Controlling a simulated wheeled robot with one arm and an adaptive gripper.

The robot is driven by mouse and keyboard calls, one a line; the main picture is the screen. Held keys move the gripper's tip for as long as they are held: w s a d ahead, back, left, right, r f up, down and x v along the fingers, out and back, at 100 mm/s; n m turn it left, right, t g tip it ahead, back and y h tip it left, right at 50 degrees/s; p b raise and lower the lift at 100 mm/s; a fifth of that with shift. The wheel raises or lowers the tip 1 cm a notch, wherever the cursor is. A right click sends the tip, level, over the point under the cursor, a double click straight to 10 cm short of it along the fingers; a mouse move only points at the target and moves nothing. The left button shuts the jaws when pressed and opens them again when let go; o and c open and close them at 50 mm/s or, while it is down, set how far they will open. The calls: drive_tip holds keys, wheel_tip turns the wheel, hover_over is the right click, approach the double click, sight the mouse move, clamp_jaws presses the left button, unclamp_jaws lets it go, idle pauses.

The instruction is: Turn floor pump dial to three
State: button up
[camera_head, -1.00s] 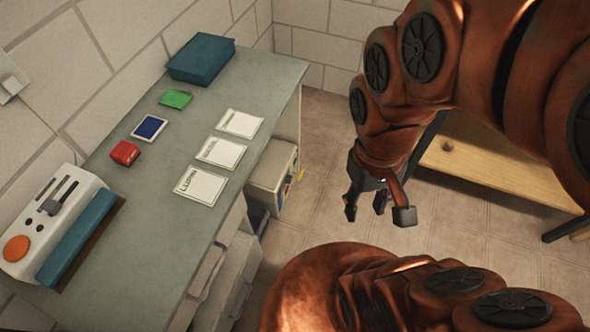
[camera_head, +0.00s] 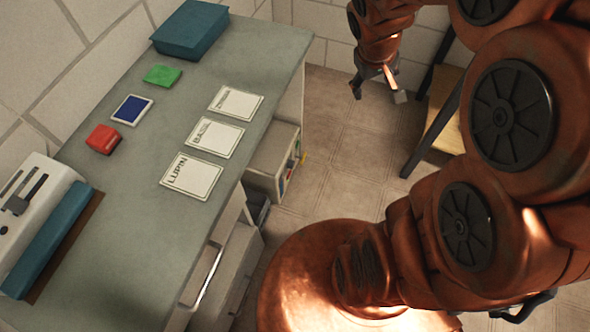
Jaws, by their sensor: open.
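A cream box (camera_head: 267,173) stands low beside the bench and may be the floor pump. Its right face has small coloured marks, seen at a steep angle, and a small yellow part sticks out there. I cannot make out a dial or its setting. My gripper (camera_head: 379,93) is open and empty at the top of the view, above the tiled floor. It is to the right of the box and farther back, clear of it.
The grey bench (camera_head: 150,225) holds a LUPIN card (camera_head: 192,177), two other cards, red, blue and green pads, a teal box (camera_head: 190,30) and a white device (camera_head: 35,215). A wooden bench (camera_head: 447,125) with dark legs stands right. Tiled floor (camera_head: 345,150) lies clear between.

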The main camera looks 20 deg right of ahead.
drive_tip(key=w+d+f+n+t+b, duration=0.2)
drive_tip(key=w+d+f+b, duration=0.15)
drive_tip(key=w+f, duration=0.45)
drive_tip(key=w+d+f+n+t+b, duration=0.1)
drive_tip(key=w+d+f+t+b, duration=0.15)
drive_tip(key=w+f+b, duration=0.4)
drive_tip(key=w+d+f+n+t+b, duration=0.15)
drive_tip(key=w+d+f, duration=0.25)
drive_tip(key=w+f, duration=0.55)
drive_tip(key=w+f+n+t+y+b, duration=0.1)
drive_tip(key=w+f+n+y+b, duration=0.2)
drive_tip(key=w+f+b, duration=0.4)
drive_tip(key=n+y+b, duration=0.5)
drive_tip(key=y+b, duration=1)
approach(291, 164)
wheel_tip(291, 164, down, 2)
drive_tip(key=w, duration=0.1)
drive_tip(key=b+x, duration=0.2)
drive_tip(key=x, duration=0.5)
drive_tip(key=shift+w+a, duration=0.2)
drive_tip(key=shift+a, duration=0.15)
